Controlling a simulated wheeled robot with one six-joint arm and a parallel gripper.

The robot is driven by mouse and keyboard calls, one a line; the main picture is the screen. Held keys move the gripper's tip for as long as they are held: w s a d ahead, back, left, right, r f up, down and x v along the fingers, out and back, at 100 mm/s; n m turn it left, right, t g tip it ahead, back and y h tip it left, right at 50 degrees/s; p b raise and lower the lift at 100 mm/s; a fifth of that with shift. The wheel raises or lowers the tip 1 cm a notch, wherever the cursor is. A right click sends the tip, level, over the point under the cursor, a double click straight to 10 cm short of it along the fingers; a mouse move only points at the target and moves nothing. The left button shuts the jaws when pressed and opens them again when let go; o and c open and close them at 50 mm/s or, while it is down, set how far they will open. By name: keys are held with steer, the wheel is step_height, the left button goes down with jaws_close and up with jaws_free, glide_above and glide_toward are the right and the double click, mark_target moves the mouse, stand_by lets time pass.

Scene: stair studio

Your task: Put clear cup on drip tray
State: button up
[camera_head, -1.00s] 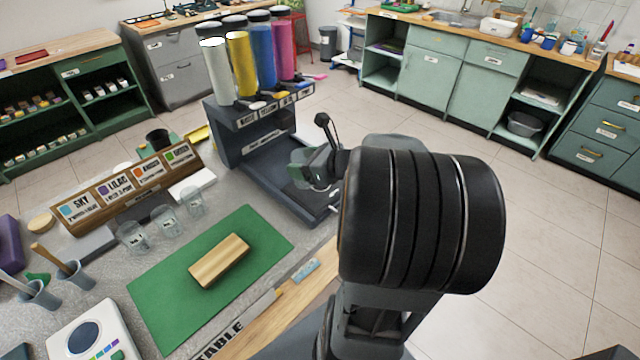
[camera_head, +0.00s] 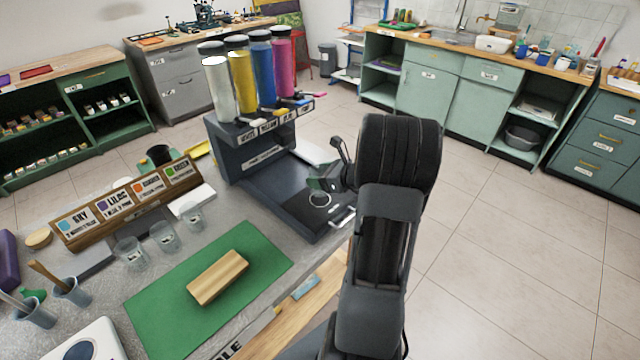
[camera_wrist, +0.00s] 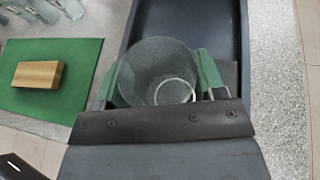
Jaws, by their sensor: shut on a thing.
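My gripper (camera_wrist: 158,85) is shut on a clear cup (camera_wrist: 150,62), with one green finger on each side of it in the wrist view. The cup is held over the dark drip tray (camera_wrist: 200,12) at the foot of the paint dispenser. In the head view my gripper (camera_head: 325,182) is over the right part of the drip tray (camera_head: 262,192), and the cup's round rim (camera_head: 320,199) shows faintly there. I cannot tell whether the cup's base touches the tray.
The dispenser (camera_head: 262,125) with paint cylinders stands behind the tray. Several other clear cups (camera_head: 163,236) stand left, near a label rack (camera_head: 130,205). A wooden block (camera_head: 218,277) lies on a green mat (camera_head: 160,308). Floor is open to the right.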

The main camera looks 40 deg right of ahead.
steer(key=shift+w+d+f, duration=0.15)
steer(key=shift+w+f, duration=0.1)
steer(key=shift+f, duration=0.1)
step_height(320, 180, down, 3)
steer(key=shift+w+d+r, duration=0.1)
steer(key=shift+w+d, duration=0.05)
steer(key=shift+f, duration=0.35)
